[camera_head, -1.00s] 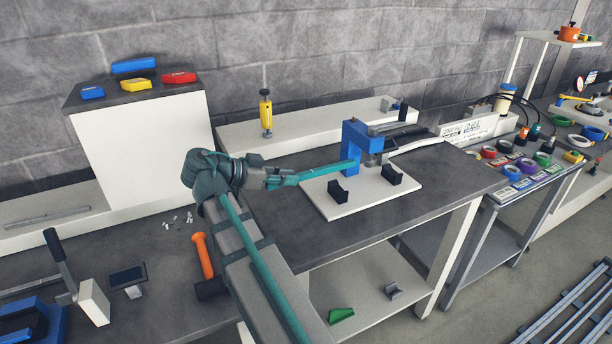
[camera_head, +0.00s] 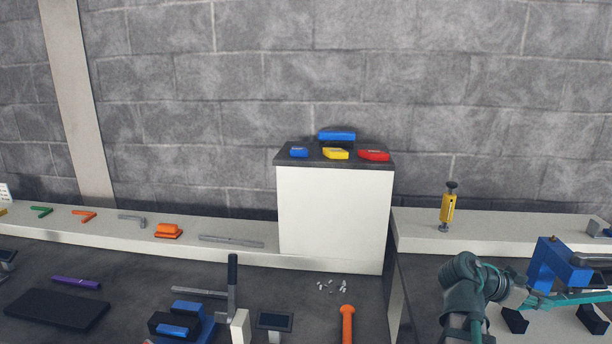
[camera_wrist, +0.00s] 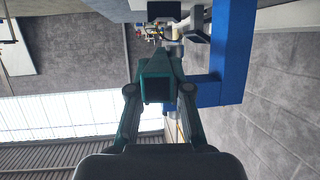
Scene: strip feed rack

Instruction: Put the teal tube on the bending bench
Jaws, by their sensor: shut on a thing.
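The teal tube (camera_head: 575,298) is in my gripper (camera_head: 528,300) at the lower right of the head view, lying roughly level and running right, out of the picture. It passes in front of the blue press frame (camera_head: 552,268), above black cradles (camera_head: 514,320); whether it touches them I cannot tell. In the wrist view my gripper (camera_wrist: 158,108) is shut on the tube's teal square end (camera_wrist: 157,80), with the blue frame (camera_wrist: 228,55) close to its right. A dark bench top (camera_head: 120,262) with a blue lever tool (camera_head: 188,325) is at the left; which surface is the bending bench is not marked.
An orange-handled hammer (camera_head: 347,322) and small metal bits (camera_head: 331,287) lie on the dark bench, with a purple bar (camera_head: 76,283) and black pad (camera_head: 57,309) further left. A white cabinet (camera_head: 335,215) and a yellow tool (camera_head: 448,208) on a pale shelf stand behind.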

